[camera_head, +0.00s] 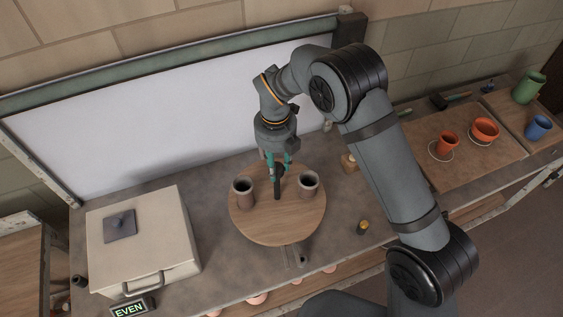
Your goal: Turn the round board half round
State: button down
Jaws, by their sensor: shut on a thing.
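The round wooden board (277,228) lies on the grey bench in the middle of the view. A dark upright post (277,186) rises from it between two brown-grey cups, the left cup (243,192) and the right cup (308,186). My gripper (278,164) points down over the back half of the board, its teal fingers shut on the top of the dark post. The fingertips are small here, and the post's foot on the board is hard to make out.
A pale lidded box (145,240) stands left, with a lit "EVEN" sign (129,309) before it. A small yellow-topped dark object (362,227) is right of the board. A wooden board (478,165) at right carries orange pots. A white panel (170,120) stands behind.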

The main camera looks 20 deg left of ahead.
dwell(0.5)
jog(key=c, duration=1.3)
grip_release()
jog(key=shift+o, duration=0.2)
